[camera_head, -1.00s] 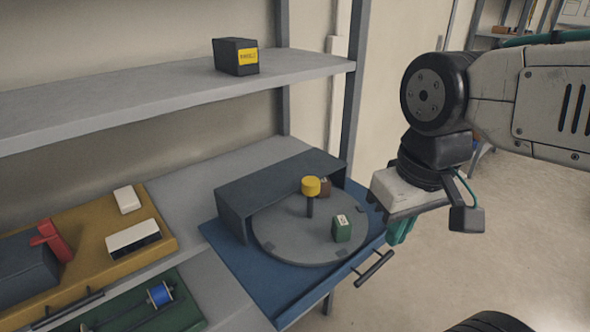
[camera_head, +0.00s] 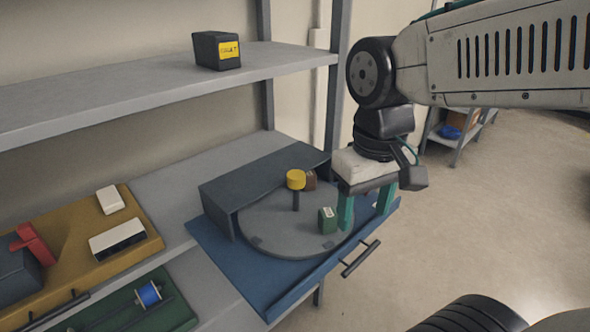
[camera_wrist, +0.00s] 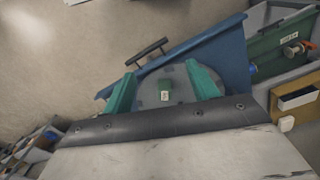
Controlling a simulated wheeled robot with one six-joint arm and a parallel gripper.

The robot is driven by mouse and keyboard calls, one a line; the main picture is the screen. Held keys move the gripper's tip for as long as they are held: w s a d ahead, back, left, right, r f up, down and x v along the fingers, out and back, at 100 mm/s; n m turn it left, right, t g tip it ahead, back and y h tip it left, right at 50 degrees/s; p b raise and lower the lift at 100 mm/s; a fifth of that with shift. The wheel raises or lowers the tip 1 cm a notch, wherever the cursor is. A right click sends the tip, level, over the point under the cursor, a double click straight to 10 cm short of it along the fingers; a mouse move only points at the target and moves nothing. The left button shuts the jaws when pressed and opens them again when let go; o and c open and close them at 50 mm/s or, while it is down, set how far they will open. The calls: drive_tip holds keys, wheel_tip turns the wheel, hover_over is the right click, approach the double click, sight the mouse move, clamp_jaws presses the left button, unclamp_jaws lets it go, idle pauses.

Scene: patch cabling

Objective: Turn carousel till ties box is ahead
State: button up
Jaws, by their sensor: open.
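The carousel (camera_head: 275,238) is a round grey turntable on a blue tray (camera_head: 222,262), partly under a dark grey hood (camera_head: 262,176). A yellow-topped knob (camera_head: 296,180) stands up from its middle. A small green box (camera_head: 327,221) with a pale label sits near its front right rim; it also shows in the wrist view (camera_wrist: 165,91). A brown box (camera_head: 311,181) stands behind the knob. I cannot read which box holds ties. My gripper (camera_head: 365,208) is open with green fingers pointing down at the carousel's right edge. In the wrist view the green box appears between the fingers.
The blue tray has a dark handle (camera_head: 361,259) at its front. A yellow tray (camera_head: 150,240) with white blocks and a green tray (camera_head: 178,316) with a blue spool lie left. A shelf (camera_head: 150,88) with a black box (camera_head: 216,50) is above.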

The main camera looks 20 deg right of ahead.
sight(296, 173)
drive_tip(key=w+a+r+n, duration=0.1)
drive_tip(key=w+n, duration=0.1)
drive_tip(key=w, duration=0.5)
drive_tip(key=w+r+n, duration=0.1)
drive_tip(key=w+n, duration=0.1)
drive_tip(key=w, duration=0.5)
drive_tip(key=w+a+r+n, duration=0.1)
drive_tip(key=w+n, duration=0.1)
drive_tip(key=w, duration=0.5)
drive_tip(key=shift+a, duration=0.35)
drive_tip(key=shift+s, duration=0.1)
drive_tip(key=shift+n, duration=0.3)
wheel_tip(296, 173, down, 8)
drive_tip(key=shift+r, duration=0.1)
clamp_jaws()
drive_tip(key=shift+d, duration=0.1)
